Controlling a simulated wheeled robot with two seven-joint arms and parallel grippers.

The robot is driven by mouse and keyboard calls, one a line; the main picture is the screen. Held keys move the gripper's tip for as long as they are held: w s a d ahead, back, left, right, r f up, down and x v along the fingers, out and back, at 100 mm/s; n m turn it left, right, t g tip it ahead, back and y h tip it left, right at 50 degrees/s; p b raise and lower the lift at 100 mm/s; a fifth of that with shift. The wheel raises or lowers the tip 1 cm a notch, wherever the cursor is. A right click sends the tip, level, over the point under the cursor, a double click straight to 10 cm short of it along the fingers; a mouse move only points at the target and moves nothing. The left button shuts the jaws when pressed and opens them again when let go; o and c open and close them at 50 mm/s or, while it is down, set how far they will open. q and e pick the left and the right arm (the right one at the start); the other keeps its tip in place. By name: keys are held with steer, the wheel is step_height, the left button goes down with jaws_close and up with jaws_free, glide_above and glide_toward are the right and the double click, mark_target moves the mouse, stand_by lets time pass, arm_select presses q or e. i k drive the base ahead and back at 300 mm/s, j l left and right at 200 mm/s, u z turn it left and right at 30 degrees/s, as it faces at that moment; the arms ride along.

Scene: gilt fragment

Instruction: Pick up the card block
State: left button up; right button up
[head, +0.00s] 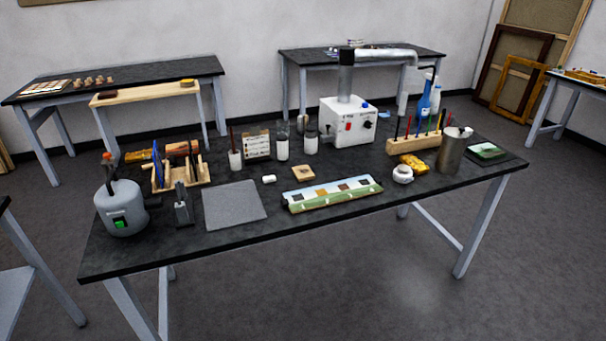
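A small upright cream card-like piece (257,145) with rows of dark marks stands toward the back middle of the black-topped table (330,222). A small flat tan block (303,173) with a dark mark on top lies nearer the front, behind a long painted panel. I cannot tell for sure which of these two is the card block. Neither of my grippers shows in the head view, and nothing touches either piece.
A grey mat (234,205), grey pot (122,208) and wooden tool rack (181,176) are at left. The painted panel (332,193) lies in front. Jars (282,143), a white machine (347,122), a brush rack (414,143) and a metal cup (451,153) stand behind and right.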

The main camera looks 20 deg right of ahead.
mark_target(303, 173)
steer(key=i+l, duration=0.2)
steer(key=l, duration=0.15)
steer(key=i+l, duration=0.2)
steer(key=l, duration=0.2)
steer(key=i+l, duration=0.15)
steer(key=l, duration=0.2)
steer(key=i+l, duration=0.2)
steer(key=l, duration=0.2)
steer(key=i+l, duration=0.2)
steer(key=l, duration=0.15)
steer(key=z, duration=0.05)
